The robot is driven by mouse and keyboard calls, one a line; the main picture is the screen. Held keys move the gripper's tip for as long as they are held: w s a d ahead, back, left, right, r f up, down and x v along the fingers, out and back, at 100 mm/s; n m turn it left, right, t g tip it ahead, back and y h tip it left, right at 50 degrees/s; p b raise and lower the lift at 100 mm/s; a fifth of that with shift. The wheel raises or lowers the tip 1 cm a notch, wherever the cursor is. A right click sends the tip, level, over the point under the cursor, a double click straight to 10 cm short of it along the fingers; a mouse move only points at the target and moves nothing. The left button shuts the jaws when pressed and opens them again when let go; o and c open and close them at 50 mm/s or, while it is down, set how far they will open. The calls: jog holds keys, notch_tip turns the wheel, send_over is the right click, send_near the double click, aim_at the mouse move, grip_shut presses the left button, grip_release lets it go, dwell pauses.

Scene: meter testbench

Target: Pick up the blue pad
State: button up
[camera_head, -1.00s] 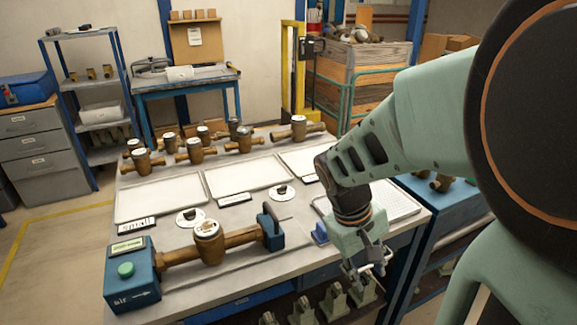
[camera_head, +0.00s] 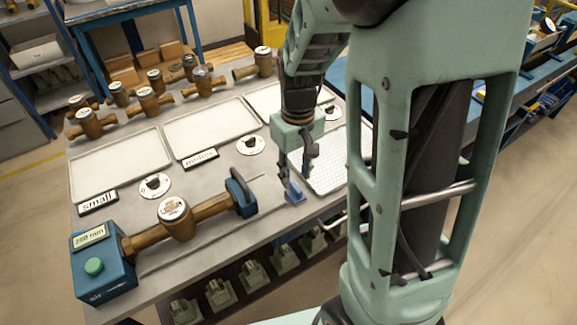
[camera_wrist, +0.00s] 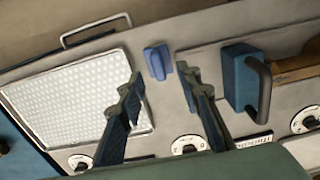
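The blue pad (camera_head: 294,191) is a small blue block with a raised ridge. It lies on the grey bench top near the front edge, between the blue clamp and the white perforated tray. In the wrist view the blue pad (camera_wrist: 158,61) shows just beyond and between my two fingertips. My gripper (camera_head: 296,172) is above the pad in the head view, pointing down. In the wrist view my gripper (camera_wrist: 160,75) has its fingers spread apart with nothing between them. How much height is left between the fingertips and the pad is hard to tell.
The blue clamp (camera_head: 241,192) with its dark handle stands left of the pad, holding a brass meter (camera_head: 176,219). The white perforated tray (camera_head: 338,165) lies to the right. Flat trays (camera_head: 211,134) and several brass meters stand behind. Bare bench lies around the pad.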

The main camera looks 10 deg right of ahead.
aim_at(296, 186)
jog(key=shift+w+d+f, duration=0.1)
jog(key=shift+f, duration=2.9)
grip_shut()
